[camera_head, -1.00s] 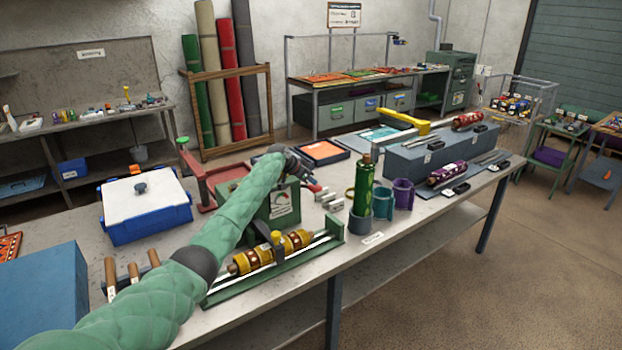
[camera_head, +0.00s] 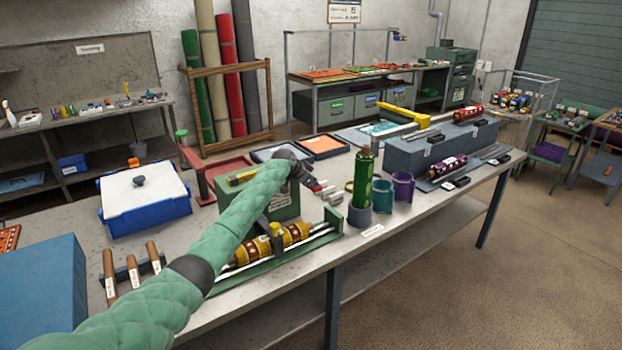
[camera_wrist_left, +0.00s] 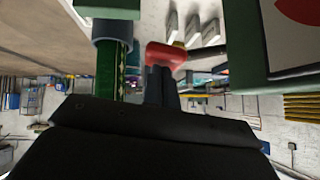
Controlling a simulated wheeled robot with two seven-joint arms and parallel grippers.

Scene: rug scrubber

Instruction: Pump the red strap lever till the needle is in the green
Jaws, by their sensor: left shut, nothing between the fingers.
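A green box (camera_head: 284,207) stands mid-table behind my left forearm. In the left wrist view its side (camera_wrist_left: 250,45) carries a white gauge face with a red area (camera_wrist_left: 300,10); needle and green zone are not visible. My left gripper (camera_head: 312,185) is at the box's right side, shut and empty. In the left wrist view its dark fingertips (camera_wrist_left: 160,76) lie right at the red lever end (camera_wrist_left: 166,54); I cannot tell whether they touch it. A bit of red also shows in the head view (camera_head: 318,188). My right gripper is out of view.
A green bottle (camera_head: 363,180) in a grey holder and teal (camera_head: 382,197) and purple cups stand right of the gripper. Small metal blocks (camera_head: 332,196) lie between. A green frame with a yellow roller (camera_head: 283,236) is in front. A blue case (camera_head: 146,203) stands left.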

